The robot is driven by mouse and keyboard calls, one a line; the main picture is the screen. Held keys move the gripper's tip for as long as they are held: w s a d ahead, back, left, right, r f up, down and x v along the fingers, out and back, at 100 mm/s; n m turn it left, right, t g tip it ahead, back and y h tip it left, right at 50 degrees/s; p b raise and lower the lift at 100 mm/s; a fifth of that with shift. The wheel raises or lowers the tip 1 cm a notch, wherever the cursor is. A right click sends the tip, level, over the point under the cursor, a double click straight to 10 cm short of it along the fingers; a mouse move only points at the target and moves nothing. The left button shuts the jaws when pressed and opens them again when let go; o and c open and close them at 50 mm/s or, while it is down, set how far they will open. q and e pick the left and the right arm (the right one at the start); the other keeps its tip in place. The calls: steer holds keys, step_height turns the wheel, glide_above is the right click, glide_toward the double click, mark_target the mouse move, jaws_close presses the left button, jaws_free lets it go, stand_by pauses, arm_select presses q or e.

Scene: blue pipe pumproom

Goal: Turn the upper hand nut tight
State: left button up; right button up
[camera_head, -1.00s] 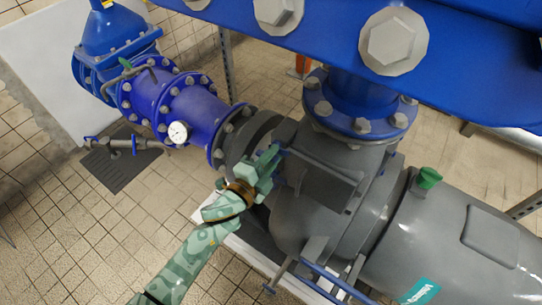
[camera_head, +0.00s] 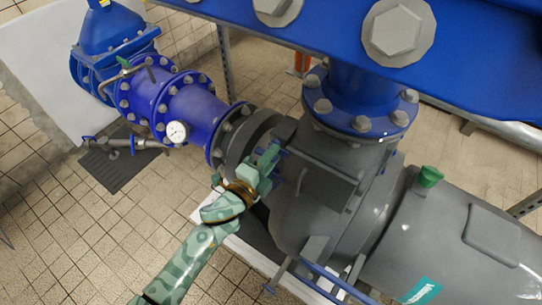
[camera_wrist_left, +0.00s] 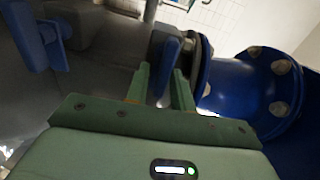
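My left gripper (camera_head: 264,168) is at the grey pump's side cover, beside the dark flange. In the left wrist view, its two green fingers (camera_wrist_left: 161,88) stand apart. A blue hand nut (camera_wrist_left: 167,62) shows between and just beyond their tips; I cannot tell whether either finger touches it. A second blue nut (camera_wrist_left: 43,40) shows at the far left of that view. In the head view, a small blue part (camera_head: 283,152) shows beside the fingertips, and the gripper hides much of that area. I cannot tell for certain which nut is the upper one. My right gripper is not in view.
The grey pump body (camera_head: 400,240) fills the right side. A blue pipe (camera_head: 185,105) with a white gauge (camera_head: 177,131) lies to the left. A large blue beam (camera_head: 330,35) crosses above. The tiled floor (camera_head: 110,235) at lower left is clear.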

arm_select(q)
steer(key=shift+o, duration=0.2)
steer(key=shift+s, duration=0.1)
steer(key=p+v, duration=0.2)
steer(key=v, duration=1.4)
steer(key=shift+p, duration=0.35)
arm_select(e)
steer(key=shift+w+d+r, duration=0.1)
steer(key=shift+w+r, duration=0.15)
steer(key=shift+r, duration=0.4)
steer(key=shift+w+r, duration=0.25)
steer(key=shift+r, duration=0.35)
arm_select(q)
steer(key=shift+a, duration=0.1)
